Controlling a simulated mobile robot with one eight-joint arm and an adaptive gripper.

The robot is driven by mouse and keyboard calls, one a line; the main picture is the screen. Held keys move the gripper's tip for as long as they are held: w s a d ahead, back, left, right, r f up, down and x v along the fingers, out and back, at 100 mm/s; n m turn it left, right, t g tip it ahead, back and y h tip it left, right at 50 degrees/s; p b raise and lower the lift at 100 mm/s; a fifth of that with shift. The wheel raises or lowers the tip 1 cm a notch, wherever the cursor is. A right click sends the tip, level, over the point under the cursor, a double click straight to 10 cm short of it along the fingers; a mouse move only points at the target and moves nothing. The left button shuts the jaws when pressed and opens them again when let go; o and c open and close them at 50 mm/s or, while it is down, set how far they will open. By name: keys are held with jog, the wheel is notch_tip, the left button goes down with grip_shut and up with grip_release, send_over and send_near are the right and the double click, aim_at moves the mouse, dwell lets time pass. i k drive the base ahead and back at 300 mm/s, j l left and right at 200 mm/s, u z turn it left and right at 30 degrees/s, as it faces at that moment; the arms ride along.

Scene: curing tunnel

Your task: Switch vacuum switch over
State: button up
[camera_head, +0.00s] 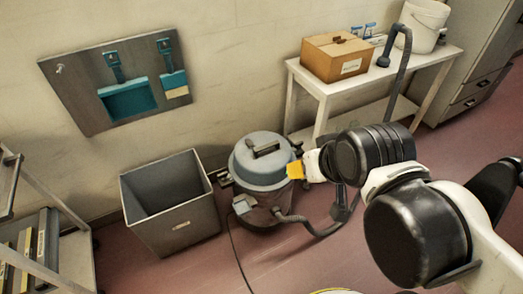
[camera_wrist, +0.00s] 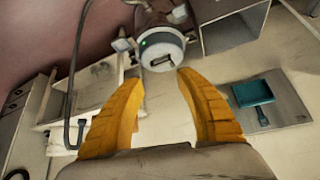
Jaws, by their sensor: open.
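The vacuum (camera_head: 262,170) is a round canister with a blue-grey lid, a dark handle and a dark hose, standing on the floor by the wall. In the wrist view it (camera_wrist: 161,50) appears upside down, beyond my fingertips. A small green spot shows on its lid rim there; I cannot tell whether it is the switch or which way the switch is set. My gripper (camera_wrist: 157,80) is open, its two yellow fingers apart with nothing between them. In the head view my gripper (camera_head: 295,170) is at the right of the lid; I cannot tell whether it touches.
A grey open bin (camera_head: 172,205) stands left of the vacuum. A white table (camera_head: 375,88) with a cardboard box (camera_head: 336,57) and white bucket (camera_head: 424,24) is behind right. A wall panel (camera_head: 70,80) holds teal tools. A shelf rack (camera_head: 70,262) is at left.

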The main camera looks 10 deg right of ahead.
aim_at(248, 142)
jog(key=i+l, duration=0.6)
jog(key=i, duration=0.15)
